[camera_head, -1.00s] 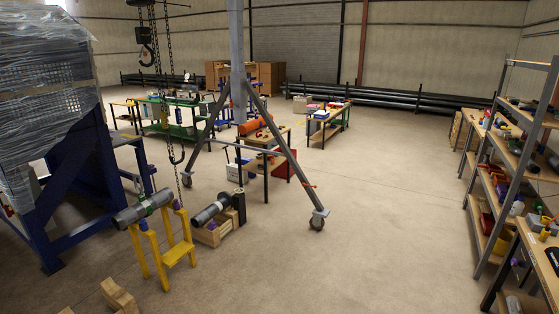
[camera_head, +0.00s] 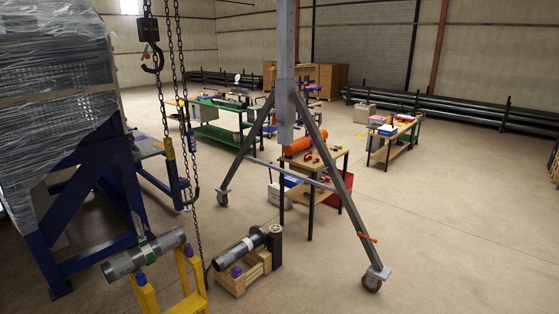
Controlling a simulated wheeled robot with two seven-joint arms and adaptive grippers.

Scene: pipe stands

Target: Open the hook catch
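A dark hook (camera_head: 153,60) hangs under a black block (camera_head: 148,28) on a chain at the upper left of the head view. A small reddish spot shows on the hook, but it is too small to tell how its catch stands. More chains (camera_head: 181,80) hang just right of it, and a dark curved piece (camera_head: 191,200) shows low on them; I cannot tell if it is a hook or a chain loop. Neither of my grippers is in view.
A grey gantry leg (camera_head: 345,195) on wheels stands in the middle. A grey pipe with a green band (camera_head: 125,263) rests on yellow stands (camera_head: 190,275). Another pipe (camera_head: 232,253) lies on a wooden cradle. A blue frame (camera_head: 95,190) is at left. Floor at right is clear.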

